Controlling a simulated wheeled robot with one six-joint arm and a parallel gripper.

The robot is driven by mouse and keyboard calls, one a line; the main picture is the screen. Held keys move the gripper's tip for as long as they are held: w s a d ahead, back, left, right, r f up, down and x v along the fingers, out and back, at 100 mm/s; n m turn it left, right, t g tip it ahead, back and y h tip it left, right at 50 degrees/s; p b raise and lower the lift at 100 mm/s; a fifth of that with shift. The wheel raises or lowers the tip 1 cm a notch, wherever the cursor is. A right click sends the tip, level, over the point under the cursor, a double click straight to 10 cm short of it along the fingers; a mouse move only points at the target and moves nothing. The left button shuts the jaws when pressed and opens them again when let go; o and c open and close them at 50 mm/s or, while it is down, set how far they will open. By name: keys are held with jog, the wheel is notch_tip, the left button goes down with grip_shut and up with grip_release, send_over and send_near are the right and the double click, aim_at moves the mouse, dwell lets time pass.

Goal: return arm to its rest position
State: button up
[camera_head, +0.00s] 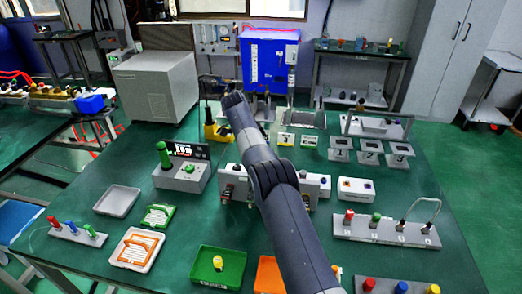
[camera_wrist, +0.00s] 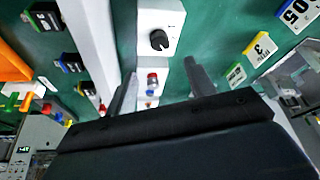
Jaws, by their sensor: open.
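My arm stretches from the lower middle of the head view forward over the green table (camera_head: 110,245). Its dark far end stands over the rear half of the table, in front of the blue box (camera_head: 270,62). The fingers cannot be made out there. In the wrist view, my gripper (camera_wrist: 160,72) shows two dark fingers set wide apart with nothing held between them. A white block with a black knob (camera_wrist: 159,40) lies beyond the fingertips. A red button (camera_wrist: 152,77) shows between the fingers, apart from both.
A grey-white cabinet (camera_head: 155,85) stands at the back left. A grey box with a green lever (camera_head: 164,155) is left of my arm. Trays, including a green one (camera_head: 205,265), lie in front. A white panel with several terminals (camera_head: 385,228) is at right. Numbered stands (camera_head: 370,149) are behind it.

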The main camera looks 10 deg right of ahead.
jog(key=shift+f, duration=0.15)
jog(key=b+x, duration=0.3)
jog(key=x, duration=0.7)
jog(key=shift+d+f, duration=0.15)
jog(key=shift+f, duration=0.1)
